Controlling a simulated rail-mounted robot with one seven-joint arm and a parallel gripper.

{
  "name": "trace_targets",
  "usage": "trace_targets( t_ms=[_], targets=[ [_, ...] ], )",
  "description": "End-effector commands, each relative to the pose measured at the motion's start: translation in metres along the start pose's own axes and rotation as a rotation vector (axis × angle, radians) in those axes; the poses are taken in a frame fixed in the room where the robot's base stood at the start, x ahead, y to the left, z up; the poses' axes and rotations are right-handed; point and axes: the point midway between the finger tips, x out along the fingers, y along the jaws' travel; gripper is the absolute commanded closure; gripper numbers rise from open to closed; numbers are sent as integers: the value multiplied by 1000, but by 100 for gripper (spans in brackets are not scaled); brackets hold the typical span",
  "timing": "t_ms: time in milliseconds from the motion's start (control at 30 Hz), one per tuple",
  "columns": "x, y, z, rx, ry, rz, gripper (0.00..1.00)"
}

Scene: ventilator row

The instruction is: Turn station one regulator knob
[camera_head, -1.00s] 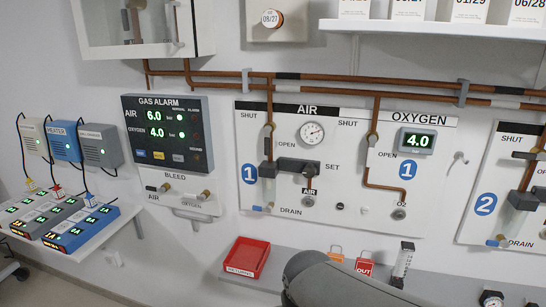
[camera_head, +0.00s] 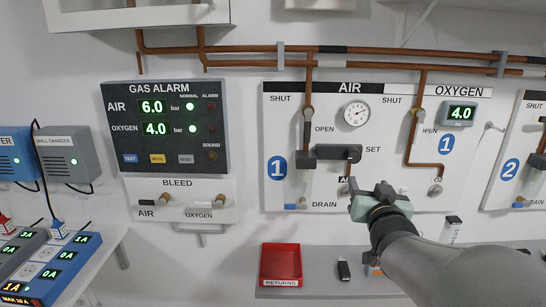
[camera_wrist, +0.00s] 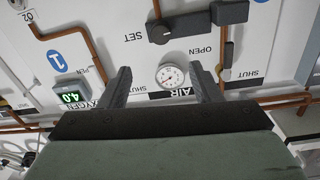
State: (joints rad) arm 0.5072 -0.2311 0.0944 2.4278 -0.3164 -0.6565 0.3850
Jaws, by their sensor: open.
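The station one AIR panel shows a dark regulator block (camera_head: 332,153) beside the SET label, below a round white pressure gauge (camera_head: 356,114). In the wrist view, which is upside down, the regulator's round dark knob (camera_wrist: 160,32) sits at the end of the block (camera_wrist: 228,12), near the top of the picture. My gripper (camera_head: 367,186) is in front of the panel, below and to the right of the regulator. In the wrist view its two dark fingers (camera_wrist: 160,78) stand apart with nothing between them; the gauge (camera_wrist: 170,75) shows behind the gap. No finger visibly touches the knob.
The gas alarm panel (camera_head: 165,125) reads 6.0 and 4.0, with bleed valves (camera_head: 180,200) below. Copper pipes (camera_head: 240,48) run above. The oxygen display (camera_head: 460,114) and station two panel (camera_head: 520,165) are to the right. A red returns tray (camera_head: 280,262) sits on the shelf below.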

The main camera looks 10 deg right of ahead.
Motion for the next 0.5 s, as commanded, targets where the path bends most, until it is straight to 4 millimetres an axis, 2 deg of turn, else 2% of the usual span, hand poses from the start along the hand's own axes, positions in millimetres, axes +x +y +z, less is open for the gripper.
trace_targets(
  t_ms=[200,500],
  targets=[
    [50,0,0,2,-3,0,42],
    [111,0,-1,1,-2,0,42]
  ],
)
